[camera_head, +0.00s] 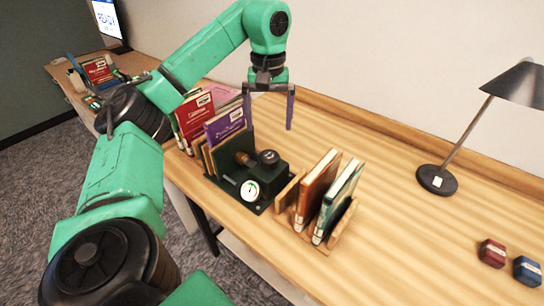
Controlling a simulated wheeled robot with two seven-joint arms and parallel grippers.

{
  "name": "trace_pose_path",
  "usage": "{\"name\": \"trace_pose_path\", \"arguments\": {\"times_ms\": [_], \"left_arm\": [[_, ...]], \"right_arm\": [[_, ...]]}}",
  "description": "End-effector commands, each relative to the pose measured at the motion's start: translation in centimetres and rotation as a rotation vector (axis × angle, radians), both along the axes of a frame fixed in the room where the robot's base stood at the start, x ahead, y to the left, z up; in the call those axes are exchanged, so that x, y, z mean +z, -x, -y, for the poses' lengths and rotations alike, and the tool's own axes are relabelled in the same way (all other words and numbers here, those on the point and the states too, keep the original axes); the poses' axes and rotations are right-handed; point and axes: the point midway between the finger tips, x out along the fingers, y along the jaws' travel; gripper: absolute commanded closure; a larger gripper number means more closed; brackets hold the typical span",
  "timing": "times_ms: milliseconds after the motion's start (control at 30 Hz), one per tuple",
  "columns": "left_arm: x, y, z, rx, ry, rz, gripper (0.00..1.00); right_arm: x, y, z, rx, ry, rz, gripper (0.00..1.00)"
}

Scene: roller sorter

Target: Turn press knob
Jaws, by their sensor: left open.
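A dark green book press (266,181) sits on the wooden table, left of the middle of the picture. A black round knob (269,157) stands on top of it, with a brown cylindrical part beside it at the left. A white round gauge (250,190) is on its front. My left gripper (268,124) points down above and behind the black knob in the picture. Its two fingers are spread apart with nothing between them, and it is clear of the knob. My right gripper is not in view.
Red and purple books (226,122) stand left of the press, close to my left gripper. An orange book (316,187) and a green book (338,202) stand in a wooden holder at its right. A black lamp (437,180) stands farther right. The table between is clear.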

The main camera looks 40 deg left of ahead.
Motion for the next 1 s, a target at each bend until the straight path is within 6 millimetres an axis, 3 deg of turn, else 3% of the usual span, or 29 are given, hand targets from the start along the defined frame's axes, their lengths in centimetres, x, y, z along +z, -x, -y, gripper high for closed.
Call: {"name": "trace_pose_path", "arguments": {"times_ms": [33, 67, 400, 733, 767, 900, 967, 1000], "left_arm": [[-2.7, 0.1, 0.0, 0.000, 0.000, -0.005, 0.00], [-3.5, 0.1, 0.0, 0.000, 0.001, -0.004, 0.00], [-10.1, 0.1, -0.1, 0.000, -0.002, -0.003, 0.00], [-11.2, 0.0, 0.0, 0.000, 0.000, 0.000, 0.00], [-11.2, 0.0, 0.0, 0.000, 0.000, 0.000, 0.04], [-11.2, 0.0, 0.0, 0.000, 0.000, 0.000, 0.57], [-11.2, 0.0, 0.0, 0.000, 0.000, 0.000, 0.80], [-11.2, 0.0, 0.0, 0.000, 0.000, 0.000, 0.84]], "right_arm": [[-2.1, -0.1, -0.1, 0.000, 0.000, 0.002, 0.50], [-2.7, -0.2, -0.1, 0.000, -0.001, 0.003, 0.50], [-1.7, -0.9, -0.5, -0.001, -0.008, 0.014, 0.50], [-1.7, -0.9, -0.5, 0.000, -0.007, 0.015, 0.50], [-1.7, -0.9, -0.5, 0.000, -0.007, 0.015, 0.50], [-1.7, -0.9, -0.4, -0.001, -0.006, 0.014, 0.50], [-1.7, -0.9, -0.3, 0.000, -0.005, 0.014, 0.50], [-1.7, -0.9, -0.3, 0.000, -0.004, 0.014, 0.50]]}}
